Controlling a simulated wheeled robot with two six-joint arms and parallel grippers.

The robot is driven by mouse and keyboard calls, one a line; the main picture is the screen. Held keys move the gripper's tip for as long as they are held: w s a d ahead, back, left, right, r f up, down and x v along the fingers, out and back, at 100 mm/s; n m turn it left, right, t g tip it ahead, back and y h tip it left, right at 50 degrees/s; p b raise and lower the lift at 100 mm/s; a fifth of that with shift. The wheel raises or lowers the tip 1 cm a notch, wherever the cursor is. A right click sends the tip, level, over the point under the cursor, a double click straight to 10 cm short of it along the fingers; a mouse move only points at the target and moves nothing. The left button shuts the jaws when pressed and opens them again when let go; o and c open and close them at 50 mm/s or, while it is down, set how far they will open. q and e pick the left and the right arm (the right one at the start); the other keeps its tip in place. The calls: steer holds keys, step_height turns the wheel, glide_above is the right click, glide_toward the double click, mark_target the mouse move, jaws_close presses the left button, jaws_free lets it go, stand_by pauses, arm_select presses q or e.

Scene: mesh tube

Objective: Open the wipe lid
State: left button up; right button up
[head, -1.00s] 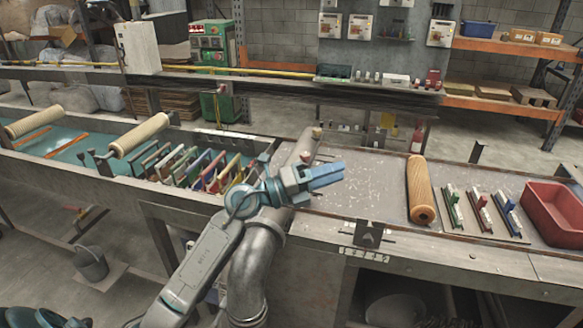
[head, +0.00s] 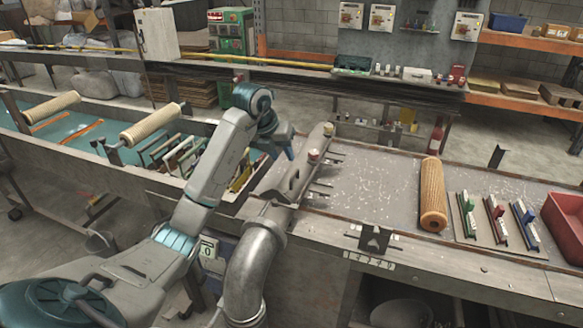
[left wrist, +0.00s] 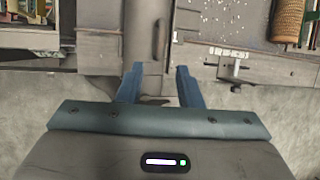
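My left gripper (head: 286,150) points downward beside a long grey metal housing (head: 290,183) at the bench's middle. A round knob (head: 314,156) stands on the housing, to the right of the gripper. In the left wrist view, the two blue fingers of the left gripper (left wrist: 159,88) are apart with nothing between them. Beyond them lies a grey metal surface with a dark elongated handle or slot (left wrist: 160,38). I cannot tell for sure which part is the wipe lid. My right gripper is not in view.
A wooden roller (head: 432,195), several small coloured-block racks and a red bin (head: 566,218) are on the right bench. A blue-green trough (head: 85,132) with another roller (head: 151,125) lies left. A thick grey pipe (head: 250,262) rises at the front.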

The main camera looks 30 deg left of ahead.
arm_select(q)
steer(key=p+x, duration=0.2)
steer(key=x, duration=0.5)
steer(key=shift+w+f+p, duration=0.1)
steer(key=shift+p, duration=0.3)
steer(key=shift+w+f, duration=0.15)
steer(key=shift+f, duration=0.4)
jaws_close()
